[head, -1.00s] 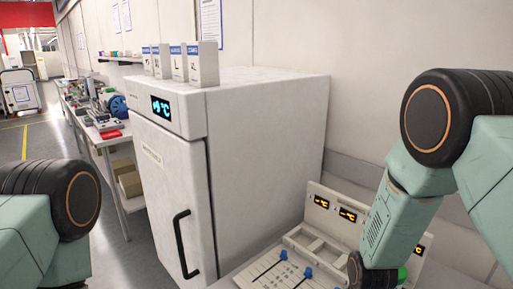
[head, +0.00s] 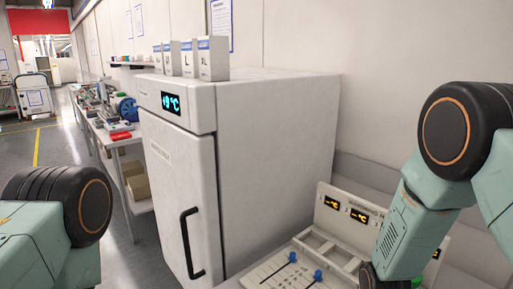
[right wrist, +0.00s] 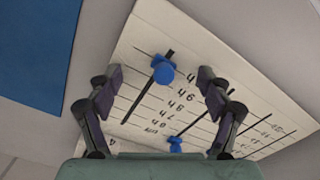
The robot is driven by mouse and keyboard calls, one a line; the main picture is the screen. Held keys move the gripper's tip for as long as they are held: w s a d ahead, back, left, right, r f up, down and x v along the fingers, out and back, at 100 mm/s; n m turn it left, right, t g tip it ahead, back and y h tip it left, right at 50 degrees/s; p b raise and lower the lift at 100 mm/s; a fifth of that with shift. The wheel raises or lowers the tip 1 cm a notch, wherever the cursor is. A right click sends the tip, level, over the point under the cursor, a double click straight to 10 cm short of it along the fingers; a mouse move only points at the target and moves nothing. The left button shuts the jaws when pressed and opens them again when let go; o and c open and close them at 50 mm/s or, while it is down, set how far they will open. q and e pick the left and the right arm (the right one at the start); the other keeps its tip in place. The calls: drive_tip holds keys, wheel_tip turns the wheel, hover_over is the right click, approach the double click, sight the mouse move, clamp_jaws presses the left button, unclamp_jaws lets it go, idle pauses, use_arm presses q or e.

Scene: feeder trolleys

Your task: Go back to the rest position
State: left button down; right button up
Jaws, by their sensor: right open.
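My right arm comes down at the right of the head view, beside a control panel (head: 277,270) with slider slots and blue knobs. My right gripper (right wrist: 160,82) shows in the right wrist view, open, its two fingers apart over the panel's slider scale. A blue slider knob (right wrist: 163,72) appears between the fingertips in the picture, and I cannot tell the gap to it. A second blue knob (right wrist: 175,144) sits lower. In the head view, only a dark joint and links of my left arm show at the left. My left gripper is out of view.
A white cabinet (head: 277,160) with a temperature display and black handle (head: 190,243) stands in the middle. Several boxes (head: 213,58) stand on top. A workbench (head: 115,140) with tools is at the left. Open floor (head: 35,205) lies left of it.

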drive_tip(key=shift+s+a+r+p, duration=0.25)
drive_tip(key=shift+a+r+p, duration=0.1)
drive_tip(key=shift+p, duration=0.1)
wheel_tip(320, 180, up, 6)
drive_tip(key=p, duration=0.5)
drive_tip(key=shift+f, duration=0.15)
wheel_tip(320, 180, down, 7)
drive_tip(key=b, duration=0.6)
drive_tip(key=shift+r, duration=0.2)
drive_tip(key=shift+w+d, duration=0.1)
drive_tip(key=shift+d, duration=0.1)
drive_tip(key=w+d+b, duration=0.1)
drive_tip(key=d, duration=0.1)
drive_tip(key=w+d, duration=0.2)
drive_tip(key=shift+w+b, duration=0.25)
drive_tip(key=shift+b, duration=0.15)
drive_tip(key=shift+w+d+r, duration=0.1)
drive_tip(key=shift+w+d, duration=0.2)
drive_tip(key=shift+d, duration=0.15)
drive_tip(key=shift+r, duration=0.1)
